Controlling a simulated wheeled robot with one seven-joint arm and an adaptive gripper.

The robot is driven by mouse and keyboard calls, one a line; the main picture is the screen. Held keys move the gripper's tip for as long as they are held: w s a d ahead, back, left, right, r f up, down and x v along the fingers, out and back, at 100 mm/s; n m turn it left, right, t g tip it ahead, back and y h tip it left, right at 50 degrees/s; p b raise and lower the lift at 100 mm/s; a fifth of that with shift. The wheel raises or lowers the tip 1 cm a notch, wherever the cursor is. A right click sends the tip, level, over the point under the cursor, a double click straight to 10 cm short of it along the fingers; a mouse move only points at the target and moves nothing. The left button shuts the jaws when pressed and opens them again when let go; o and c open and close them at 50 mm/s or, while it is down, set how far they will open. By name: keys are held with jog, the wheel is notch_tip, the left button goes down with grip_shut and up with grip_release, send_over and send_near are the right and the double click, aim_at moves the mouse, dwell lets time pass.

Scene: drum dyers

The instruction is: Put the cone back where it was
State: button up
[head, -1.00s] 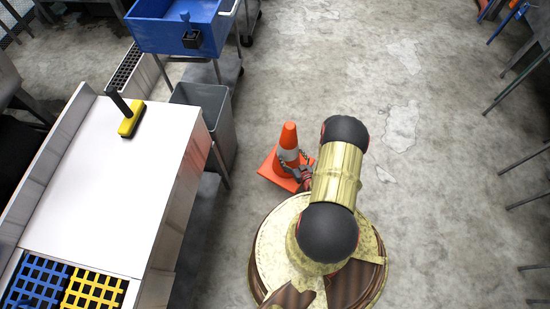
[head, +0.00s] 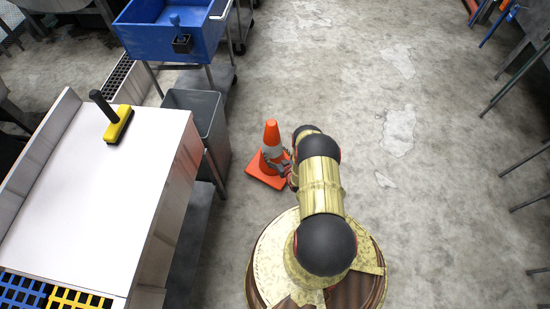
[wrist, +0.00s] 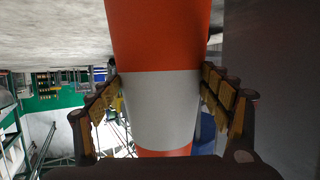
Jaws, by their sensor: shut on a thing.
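The orange traffic cone (head: 271,135) with a white band stands upright on or just above the concrete floor; I cannot tell if its square orange base touches the floor. It is left of my arm and right of a grey bin. My gripper (head: 280,166) is at the cone's side, partly hidden by my arm. In the wrist view the cone (wrist: 160,105) fills the middle, and the fingers of my gripper (wrist: 160,100) lie on both sides of its white band, shut on it. The cone's base is out of the wrist view.
The grey bin (head: 205,118) stands close left of the cone. A white-topped counter (head: 75,200) with a yellow brush (head: 118,124) runs along the left. A blue tub on a cart (head: 165,45) stands behind. Open concrete floor (head: 410,220) lies to the right.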

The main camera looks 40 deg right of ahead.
jog(key=f+b, duration=0.1)
jog(key=f, duration=0.2)
jog(key=shift+w+d+f+b, duration=0.15)
jog(key=shift+w+f+b, duration=0.15)
jog(key=shift+w+b, duration=0.1)
jog(key=o, duration=2.1)
jog(key=shift+s+f, duration=0.1)
jog(key=shift+f, duration=0.05)
jog(key=p, duration=0.5)
send_near(277, 159)
jog(key=shift+w, duration=0.25)
